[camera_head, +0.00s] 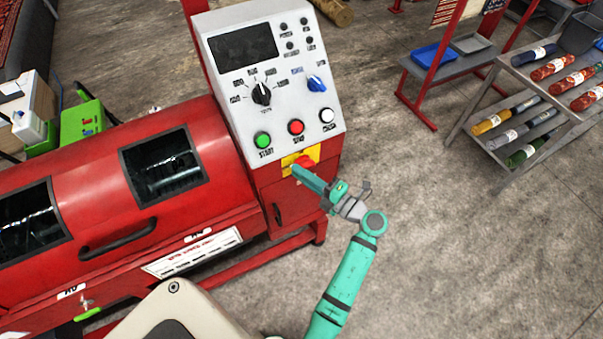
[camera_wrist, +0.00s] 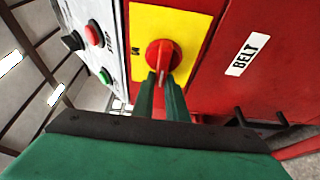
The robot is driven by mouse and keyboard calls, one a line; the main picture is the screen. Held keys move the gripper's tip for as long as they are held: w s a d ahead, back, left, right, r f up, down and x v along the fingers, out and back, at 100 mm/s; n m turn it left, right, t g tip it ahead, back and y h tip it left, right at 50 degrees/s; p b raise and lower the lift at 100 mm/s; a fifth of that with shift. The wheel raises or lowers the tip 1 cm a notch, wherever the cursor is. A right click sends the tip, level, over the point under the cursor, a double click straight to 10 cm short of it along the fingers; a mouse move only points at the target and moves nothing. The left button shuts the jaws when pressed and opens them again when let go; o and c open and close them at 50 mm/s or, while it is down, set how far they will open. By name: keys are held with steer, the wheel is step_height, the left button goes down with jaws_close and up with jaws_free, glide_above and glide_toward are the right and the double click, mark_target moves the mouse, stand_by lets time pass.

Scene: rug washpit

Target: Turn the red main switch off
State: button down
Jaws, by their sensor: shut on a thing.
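The red main switch (camera_wrist: 163,56) is a round knob on a yellow plate (camera_wrist: 150,22), on the front of the red machine below the control panel. In the head view the switch (camera_head: 306,161) shows partly behind my gripper. My gripper (camera_head: 298,170) reaches in from the lower right. In the wrist view its two green fingers (camera_wrist: 162,84) are closed on the lower part of the knob's grip. The fingers hide part of the grip, and I cannot read its position marks.
A sloped grey control panel (camera_head: 268,85) with a black dial, a blue knob and green, red and white buttons stands just above. A BELT label (camera_wrist: 248,54) is beside the plate.

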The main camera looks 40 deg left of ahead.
steer(key=shift+w+d+f, duration=0.1)
steer(key=shift+w+d, duration=0.05)
steer(key=shift+w, duration=0.15)
steer(key=c, duration=1.8)
jaws_free()
steer(key=shift+o, duration=0.2)
steer(key=shift+s, duration=0.1)
steer(key=d, duration=1)
steer(key=shift+d, duration=0.35)
